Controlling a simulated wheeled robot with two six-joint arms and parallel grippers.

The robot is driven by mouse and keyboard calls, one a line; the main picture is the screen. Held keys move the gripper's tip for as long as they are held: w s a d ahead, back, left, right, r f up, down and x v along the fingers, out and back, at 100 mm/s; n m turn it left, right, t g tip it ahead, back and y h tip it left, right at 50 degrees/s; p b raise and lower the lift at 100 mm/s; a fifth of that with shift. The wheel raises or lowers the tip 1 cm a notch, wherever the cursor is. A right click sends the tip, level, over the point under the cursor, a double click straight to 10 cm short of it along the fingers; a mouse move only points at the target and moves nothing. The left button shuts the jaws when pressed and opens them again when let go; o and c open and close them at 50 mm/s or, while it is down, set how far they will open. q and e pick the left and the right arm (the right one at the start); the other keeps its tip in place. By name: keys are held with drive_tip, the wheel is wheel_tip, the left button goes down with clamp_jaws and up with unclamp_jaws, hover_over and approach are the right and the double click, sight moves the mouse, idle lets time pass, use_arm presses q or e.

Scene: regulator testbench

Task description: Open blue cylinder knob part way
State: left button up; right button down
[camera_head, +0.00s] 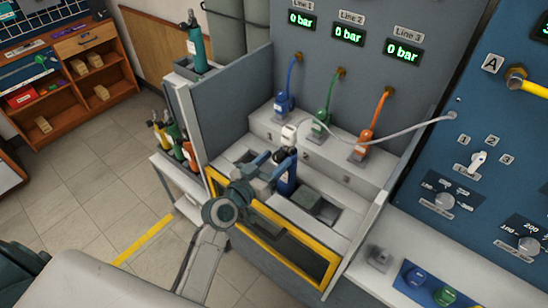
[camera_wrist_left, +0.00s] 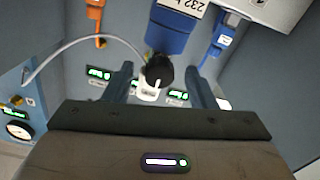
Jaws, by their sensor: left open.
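The blue cylinder (camera_head: 287,178) stands upright in a bay of the bench, partly hidden by my left arm. In the left wrist view the blue cylinder (camera_wrist_left: 170,38) is upside down, with a label reading 232 b and a dark round knob (camera_wrist_left: 158,70) on its end. A white connector (camera_wrist_left: 149,92) with a pale hose sits by the knob. My left gripper (camera_head: 271,160) is at the cylinder's top. In the left wrist view its two blue-grey fingers (camera_wrist_left: 160,88) are open, one each side of the knob, with gaps visible. My right gripper is out of view.
Blue (camera_head: 284,103), green (camera_head: 321,122) and orange (camera_head: 365,142) regulators stand on the ledge behind, under displays reading 0 bar. A yellow-framed front panel (camera_head: 268,238) and a grey side wall (camera_head: 238,105) bound the bay. A grey hose (camera_head: 400,130) runs to the right-hand panel.

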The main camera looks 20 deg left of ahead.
use_arm(q)
drive_tip(key=shift+w+d, duration=0.1)
drive_tip(key=shift+w, duration=0.15)
drive_tip(key=c, duration=1)
drive_tip(key=shift+n, duration=0.3)
drive_tip(key=n, duration=0.3)
drive_tip(key=shift+n+p, duration=0.7)
drive_tip(key=shift+n, duration=1.7)
